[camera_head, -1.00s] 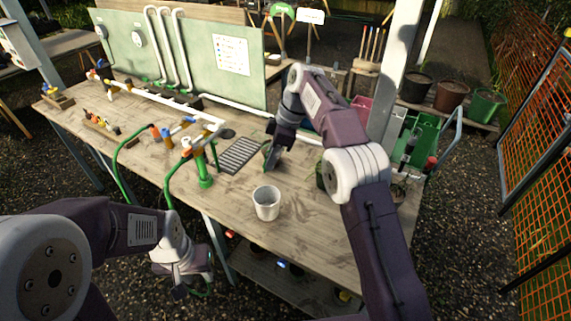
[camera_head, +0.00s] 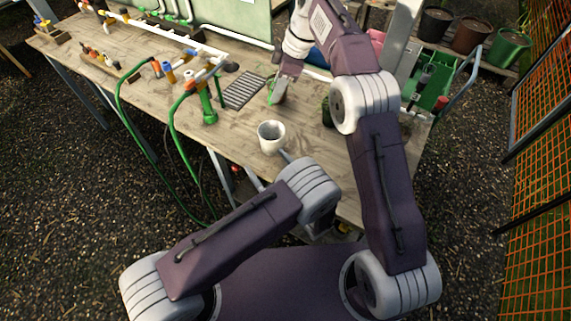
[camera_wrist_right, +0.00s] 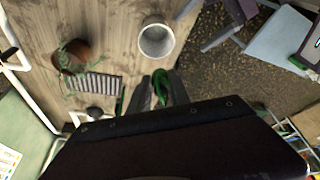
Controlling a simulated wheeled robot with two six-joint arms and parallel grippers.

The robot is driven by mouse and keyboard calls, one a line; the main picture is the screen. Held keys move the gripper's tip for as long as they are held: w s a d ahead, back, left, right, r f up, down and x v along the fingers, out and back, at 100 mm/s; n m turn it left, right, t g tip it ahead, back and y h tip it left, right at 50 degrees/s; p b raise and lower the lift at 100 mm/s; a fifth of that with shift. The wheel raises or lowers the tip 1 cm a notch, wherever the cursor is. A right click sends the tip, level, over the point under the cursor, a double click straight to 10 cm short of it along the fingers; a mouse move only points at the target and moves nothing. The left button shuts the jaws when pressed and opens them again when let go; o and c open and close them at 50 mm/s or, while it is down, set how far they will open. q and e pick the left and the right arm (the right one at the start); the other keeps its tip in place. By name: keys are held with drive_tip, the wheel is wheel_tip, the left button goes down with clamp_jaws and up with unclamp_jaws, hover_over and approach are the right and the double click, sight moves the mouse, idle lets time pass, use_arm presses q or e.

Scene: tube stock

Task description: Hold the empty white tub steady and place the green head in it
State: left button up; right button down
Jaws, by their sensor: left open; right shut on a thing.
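The white tub (camera_head: 271,137) stands upright on the wooden table near its front edge. It also shows in the right wrist view (camera_wrist_right: 156,41), where it looks empty. My right gripper (camera_head: 277,92) is beyond the tub, over the table. In the right wrist view its fingers (camera_wrist_right: 158,88) are shut on the green head (camera_wrist_right: 161,80), which is partly hidden between them. My left gripper (camera_head: 284,155) is low at the tub's near right side, mostly hidden behind its own arm. Whether it touches the tub cannot be told.
A dark grating (camera_head: 243,90) lies left of my right gripper. A green tap post with pipes (camera_head: 208,105) stands left of the tub, with green hoses hanging over the table edge. A brown pot with a plant (camera_wrist_right: 73,56) shows in the right wrist view. Bare table surrounds the tub.

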sight(268, 130)
use_arm(q)
drive_tip(key=d+m+h, duration=0.1)
drive_tip(key=d+t+h, duration=0.1)
drive_tip(key=d, duration=0.1)
drive_tip(key=d+f+m+t, duration=0.1)
drive_tip(key=d, duration=0.1)
drive_tip(key=shift+s+d+m+h, duration=0.1)
drive_tip(key=shift+d+m+h, duration=0.2)
drive_tip(key=shift+h, duration=0.1)
use_arm(e)
drive_tip(key=shift+a, duration=0.1)
use_arm(q)
drive_tip(key=x, duration=1.2)
drive_tip(key=shift+a+r, duration=0.1)
drive_tip(key=shift+r, duration=0.1)
drive_tip(key=c, duration=1.4)
drive_tip(key=shift+c, duration=0.4)
use_arm(e)
wheel_tip(268, 130, down, 13)
drive_tip(key=shift+r, duration=0.1)
drive_tip(key=c, duration=1.1)
unclamp_jaws()
